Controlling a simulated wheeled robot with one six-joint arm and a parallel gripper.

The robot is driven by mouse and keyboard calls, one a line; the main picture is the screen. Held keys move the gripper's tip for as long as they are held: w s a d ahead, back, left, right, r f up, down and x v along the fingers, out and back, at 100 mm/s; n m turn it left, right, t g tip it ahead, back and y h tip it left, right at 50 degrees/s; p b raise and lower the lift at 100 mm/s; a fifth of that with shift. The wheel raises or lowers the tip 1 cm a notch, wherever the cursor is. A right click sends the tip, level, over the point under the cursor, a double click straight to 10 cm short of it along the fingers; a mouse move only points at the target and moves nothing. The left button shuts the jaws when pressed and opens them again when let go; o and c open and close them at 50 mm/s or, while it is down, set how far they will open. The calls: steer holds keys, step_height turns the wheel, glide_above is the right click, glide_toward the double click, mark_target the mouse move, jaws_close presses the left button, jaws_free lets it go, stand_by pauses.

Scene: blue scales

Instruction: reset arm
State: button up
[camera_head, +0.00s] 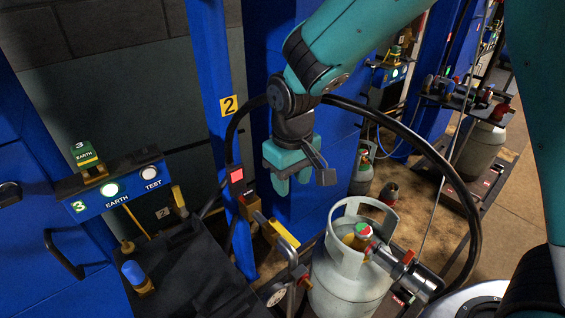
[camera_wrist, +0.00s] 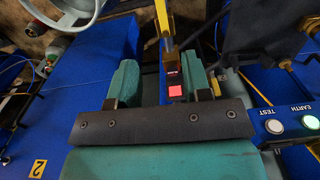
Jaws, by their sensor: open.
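My gripper (camera_head: 290,180) hangs at the end of my teal arm in the upper middle of the head view, its fingers pointing down. It is in the air in front of the blue post marked 2, above and left of a grey gas cylinder (camera_head: 345,265). In the wrist view my gripper (camera_wrist: 168,85) shows two teal fingers spread apart with a gap between them. Nothing is held.
A blue control box (camera_head: 115,195) with EARTH and TEST buttons is at left. A yellow-handled lever (camera_head: 284,234) stands below my gripper. A black hose (camera_head: 440,165) arcs behind and right of the gripper to the cylinder area. More cylinders and scales stand at upper right.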

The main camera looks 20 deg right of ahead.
steer(key=s+d+r+n+y+p, duration=0.1)
steer(key=s+r+y+p, duration=0.3)
steer(key=s+r, duration=1.3)
steer(key=shift+s+d+r+n+p, duration=0.3)
steer(key=shift+s+n+p, duration=0.3)
steer(key=shift+s+p, duration=0.3)
